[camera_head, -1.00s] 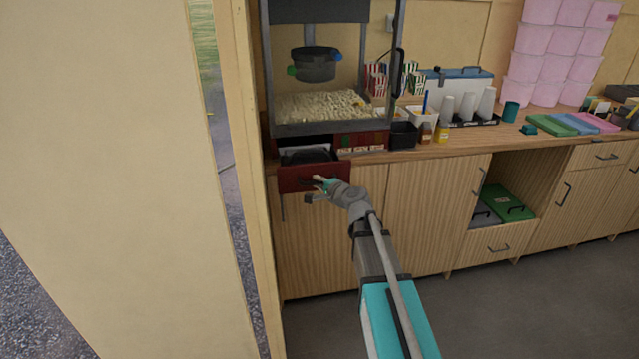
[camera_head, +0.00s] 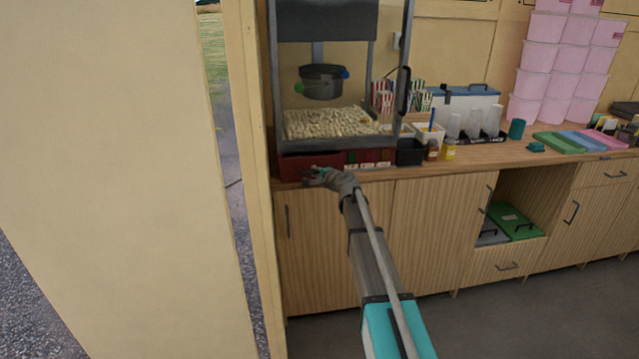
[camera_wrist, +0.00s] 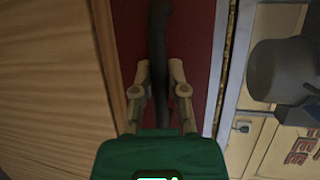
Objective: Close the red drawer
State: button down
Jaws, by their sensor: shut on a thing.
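The red drawer (camera_head: 296,164) sits in the base of the popcorn machine and its front looks flush with the machine. In the wrist view its red front (camera_wrist: 198,40) fills the middle, with a dark handle (camera_wrist: 158,40) running between my fingers. My gripper (camera_head: 312,176) is at the drawer front. In the wrist view my gripper (camera_wrist: 158,92) is shut on the handle, a finger on each side. The drawer's inside is hidden.
The popcorn machine (camera_head: 326,143) stands on the wooden counter (camera_head: 470,153). A black box (camera_head: 409,152) and sauce bottles (camera_head: 449,149) stand to its right. A pale wall panel (camera_head: 110,180) is close on the left. The floor in front is clear.

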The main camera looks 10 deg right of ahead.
aim_at(314, 179)
jog(key=shift+w, duration=2.2)
jog(key=c, duration=0.6)
grip_release()
jog(key=shift+w, duration=0.1)
jog(key=shift+c, duration=0.2)
jog(key=shift+s, duration=0.3)
jog(key=s+d+r+p, duration=0.1)
jog(key=s+d, duration=0.1)
jog(key=s, duration=1.3)
jog(key=s+d+r+p, duration=0.1)
jog(key=s, duration=1.4)
jog(key=shift+d, duration=0.35)
